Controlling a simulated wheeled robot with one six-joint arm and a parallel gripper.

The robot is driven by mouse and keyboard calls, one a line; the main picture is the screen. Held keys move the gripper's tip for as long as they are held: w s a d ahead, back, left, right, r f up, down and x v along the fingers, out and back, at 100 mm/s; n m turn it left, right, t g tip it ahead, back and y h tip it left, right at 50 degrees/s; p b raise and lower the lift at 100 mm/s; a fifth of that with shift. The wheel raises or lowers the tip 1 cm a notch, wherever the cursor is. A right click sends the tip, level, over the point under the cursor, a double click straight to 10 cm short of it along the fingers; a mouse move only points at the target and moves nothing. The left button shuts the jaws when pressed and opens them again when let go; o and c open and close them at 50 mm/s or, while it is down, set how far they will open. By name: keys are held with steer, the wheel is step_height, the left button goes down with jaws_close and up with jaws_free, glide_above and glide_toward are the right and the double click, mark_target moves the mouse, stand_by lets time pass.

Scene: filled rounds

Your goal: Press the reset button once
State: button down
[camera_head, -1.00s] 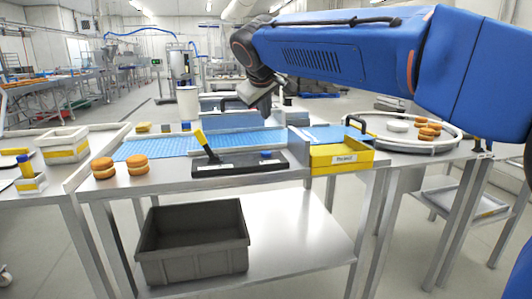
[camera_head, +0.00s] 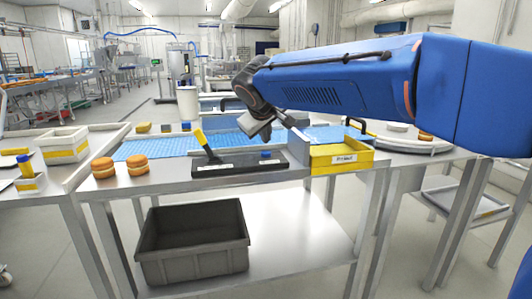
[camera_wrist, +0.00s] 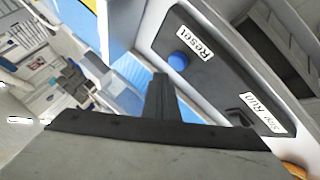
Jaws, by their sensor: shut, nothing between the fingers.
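The reset button is a round blue button (camera_head: 266,155) on a dark control panel (camera_head: 230,170) at the table's front edge. In the wrist view the blue button (camera_wrist: 178,61) sits beside a "Reset" label (camera_wrist: 194,43) on the panel (camera_wrist: 215,75). My gripper (camera_head: 262,134) is shut and empty, above and behind the button in the head view, apart from it. In the wrist view its dark closed fingers (camera_wrist: 159,80) point toward the panel side, just left of the button. The button's top is uncovered.
A yellow-handled lever (camera_head: 203,143) stands on the panel's left, by a Run/Stop label (camera_wrist: 264,112). A yellow bin (camera_head: 342,168) is right of the panel. Buns (camera_head: 104,168) are on the left. A blue belt (camera_head: 160,148) runs behind. A grey crate (camera_head: 193,255) is on the lower shelf.

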mark_target(266, 154)
steer(key=shift+f, duration=0.55)
steer(key=shift+f, duration=0.1)
stand_by(1.7)
steer(key=shift+f, duration=0.25)
steer(key=shift+f, duration=0.55)
stand_by(0.8)
steer(key=shift+r, duration=0.95)
steer(key=shift+r, duration=2.5)
